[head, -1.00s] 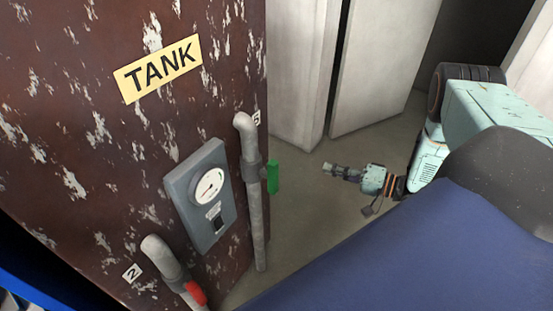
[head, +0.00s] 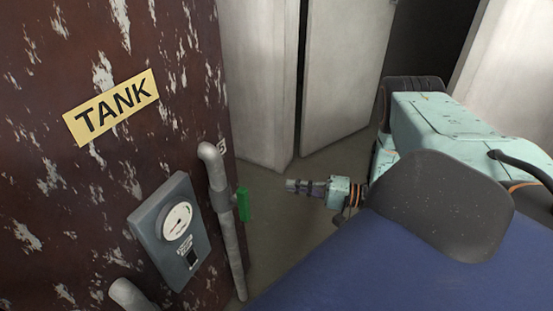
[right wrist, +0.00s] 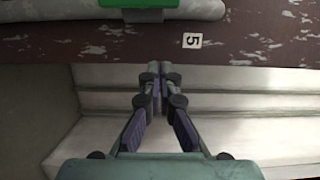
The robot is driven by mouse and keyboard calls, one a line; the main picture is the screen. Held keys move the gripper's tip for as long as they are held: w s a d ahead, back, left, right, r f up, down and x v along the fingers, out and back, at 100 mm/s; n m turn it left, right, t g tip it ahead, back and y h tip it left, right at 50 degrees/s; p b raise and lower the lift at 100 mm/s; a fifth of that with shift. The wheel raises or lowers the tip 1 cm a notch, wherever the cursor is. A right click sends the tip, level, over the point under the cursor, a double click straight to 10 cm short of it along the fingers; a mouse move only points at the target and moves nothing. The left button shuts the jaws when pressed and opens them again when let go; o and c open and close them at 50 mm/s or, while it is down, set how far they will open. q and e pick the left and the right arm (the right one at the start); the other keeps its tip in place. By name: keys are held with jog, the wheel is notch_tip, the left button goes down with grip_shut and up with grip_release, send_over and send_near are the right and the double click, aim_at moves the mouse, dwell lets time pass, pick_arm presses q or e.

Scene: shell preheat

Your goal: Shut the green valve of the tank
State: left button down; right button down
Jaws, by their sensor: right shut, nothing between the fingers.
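The rusty brown tank (head: 60,190) with a yellow TANK label fills the left of the head view. The green valve (head: 243,203) is a green handle on a grey pipe (head: 231,250) beside the number 5. It hangs upright along the pipe. My right gripper (head: 290,185) is to the right of the handle, apart from it, shut and empty. In the right wrist view the green handle (right wrist: 130,3) is cut off at the top edge, and my gripper's fingertips (right wrist: 152,68) are together below it. My left gripper is not in view.
A grey gauge box (head: 172,235) is mounted on the tank left of the pipe. Another pipe end (head: 128,295) sticks out at the bottom. Pale panels (head: 345,80) stand behind. Floor shows between the tank and my right arm.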

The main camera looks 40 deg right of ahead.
aim_at(239, 203)
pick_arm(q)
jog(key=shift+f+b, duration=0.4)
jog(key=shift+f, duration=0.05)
pick_arm(e)
jog(key=w+a, duration=0.6)
jog(key=a, duration=0.3)
jog(key=shift+s, duration=0.1)
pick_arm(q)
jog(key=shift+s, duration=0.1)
pick_arm(e)
jog(key=shift+n, duration=0.4)
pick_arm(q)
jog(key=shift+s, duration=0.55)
pick_arm(e)
jog(key=shift+a+r+n, duration=0.1)
jog(key=shift+a+n, duration=0.05)
jog(key=shift+n, duration=0.35)
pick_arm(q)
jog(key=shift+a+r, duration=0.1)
